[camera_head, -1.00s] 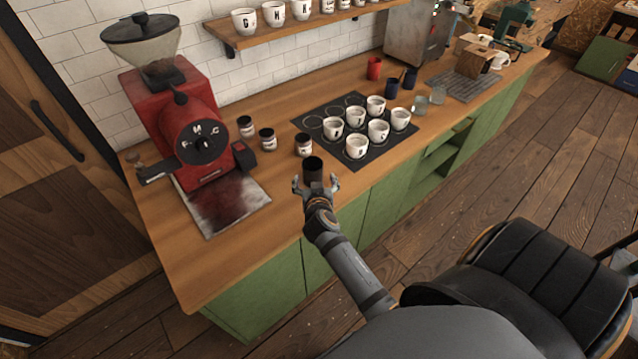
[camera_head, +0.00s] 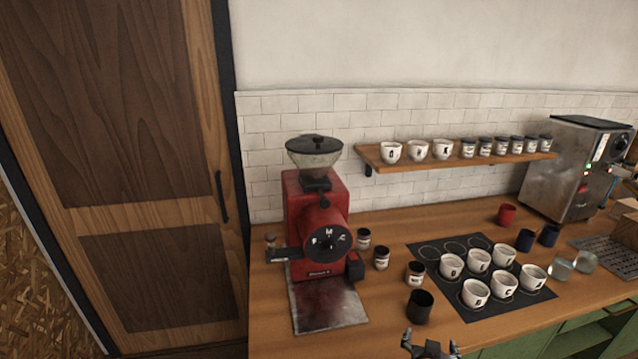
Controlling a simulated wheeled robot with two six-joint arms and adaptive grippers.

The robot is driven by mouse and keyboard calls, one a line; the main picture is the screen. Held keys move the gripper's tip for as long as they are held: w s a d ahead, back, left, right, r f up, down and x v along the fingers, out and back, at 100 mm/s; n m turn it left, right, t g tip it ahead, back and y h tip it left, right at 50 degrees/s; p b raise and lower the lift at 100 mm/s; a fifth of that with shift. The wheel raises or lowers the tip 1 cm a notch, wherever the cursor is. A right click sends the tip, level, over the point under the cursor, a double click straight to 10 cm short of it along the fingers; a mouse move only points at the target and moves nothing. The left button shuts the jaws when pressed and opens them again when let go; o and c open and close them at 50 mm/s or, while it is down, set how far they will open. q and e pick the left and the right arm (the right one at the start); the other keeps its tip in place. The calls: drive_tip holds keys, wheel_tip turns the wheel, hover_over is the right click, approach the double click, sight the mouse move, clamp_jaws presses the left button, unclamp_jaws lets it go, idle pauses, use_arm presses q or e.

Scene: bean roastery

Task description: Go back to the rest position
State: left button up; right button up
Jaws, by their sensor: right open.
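My right gripper (camera_head: 430,345) shows at the bottom edge of the head view, its fingers apart and empty. It is just in front of a black cup (camera_head: 420,305) on the wooden counter (camera_head: 265,325), with a gap between them. The rest of the right arm is below the picture. My left gripper is not in the picture.
A red grinder (camera_head: 318,230) stands on the counter with small jars beside it. White cups (camera_head: 476,292) stand on a black mat (camera_head: 530,296). A shelf (camera_head: 375,160) holds cups and jars. A steel machine (camera_head: 565,165) stands at right. A wooden door (camera_head: 110,100) is at left.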

drive_tip(key=s+a+n+g+y, duration=0.3)
drive_tip(key=s+a, duration=0.1)
drive_tip(key=s, duration=0.6)
drive_tip(key=s+a+n+g+y, duration=0.3)
drive_tip(key=s+a+g, duration=0.1)
drive_tip(key=s, duration=0.6)
wheel_tip(320, 180, down, 29)
drive_tip(key=s+d+g+b, duration=0.1)
drive_tip(key=s+d+b, duration=0.1)
drive_tip(key=d, duration=0.1)
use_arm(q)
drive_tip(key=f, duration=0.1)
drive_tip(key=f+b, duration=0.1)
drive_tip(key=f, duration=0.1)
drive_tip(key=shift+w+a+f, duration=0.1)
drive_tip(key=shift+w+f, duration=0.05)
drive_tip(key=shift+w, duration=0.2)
use_arm(e)
drive_tip(key=s+d+f+g, duration=0.1)
drive_tip(key=s+f, duration=1.7)
drive_tip(key=shift+s+f, duration=0.15)
drive_tip(key=shift+s, duration=0.2)
drive_tip(key=shift+d, duration=0.1)
